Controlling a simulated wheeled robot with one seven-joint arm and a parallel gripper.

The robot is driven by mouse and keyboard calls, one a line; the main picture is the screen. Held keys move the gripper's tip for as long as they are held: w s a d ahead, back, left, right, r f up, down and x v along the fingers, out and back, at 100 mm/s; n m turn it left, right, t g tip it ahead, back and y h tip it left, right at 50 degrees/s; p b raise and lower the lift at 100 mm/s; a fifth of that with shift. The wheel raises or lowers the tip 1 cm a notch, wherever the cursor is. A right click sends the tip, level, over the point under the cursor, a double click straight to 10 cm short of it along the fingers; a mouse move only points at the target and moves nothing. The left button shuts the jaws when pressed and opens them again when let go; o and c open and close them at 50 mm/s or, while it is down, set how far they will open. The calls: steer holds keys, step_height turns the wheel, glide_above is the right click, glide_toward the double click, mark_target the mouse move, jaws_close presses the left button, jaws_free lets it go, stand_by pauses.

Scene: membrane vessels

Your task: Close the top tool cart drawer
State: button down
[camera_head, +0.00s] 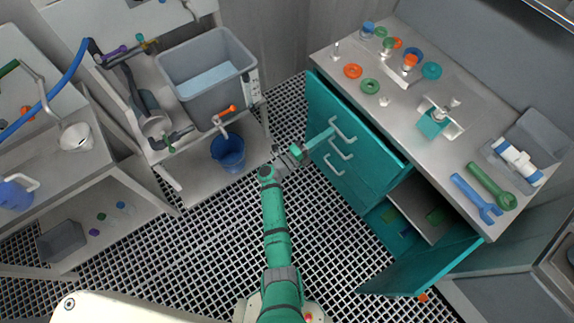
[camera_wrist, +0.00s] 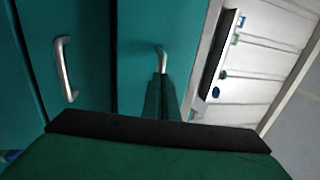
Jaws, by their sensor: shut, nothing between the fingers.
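The teal tool cart stands under the grey worktop at the right of the head view. The top drawer (camera_head: 371,138) has its front standing slightly out from the worktop edge, with a narrow dark gap along its top; how far it is out is hard to tell. Its silver handle (camera_head: 345,131) is the uppermost of several. My gripper (camera_head: 332,130) is shut and empty, with its tips at the drawer front beside this handle. In the wrist view, my gripper (camera_wrist: 160,90) points at a teal front near a handle (camera_wrist: 162,58). Whether it touches cannot be told.
Another handle (camera_wrist: 65,68) shows left in the wrist view. A teal cabinet door (camera_head: 425,268) hangs open at the cart's lower right. Rings, valves and wrenches lie on the worktop (camera_head: 405,118). A blue bucket (camera_head: 228,151) stands left of my gripper. The grated floor between is clear.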

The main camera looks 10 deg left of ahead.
steer(key=x, duration=0.3)
steer(key=shift+w+d+f, duration=0.2)
steer(key=shift+w+d, duration=0.1)
steer(key=shift+w+d+r, duration=0.1)
steer(key=shift+d+r, duration=0.05)
steer(key=v, duration=1.5)
steer(key=shift+f, duration=0.35)
steer(key=shift+w, duration=0.15)
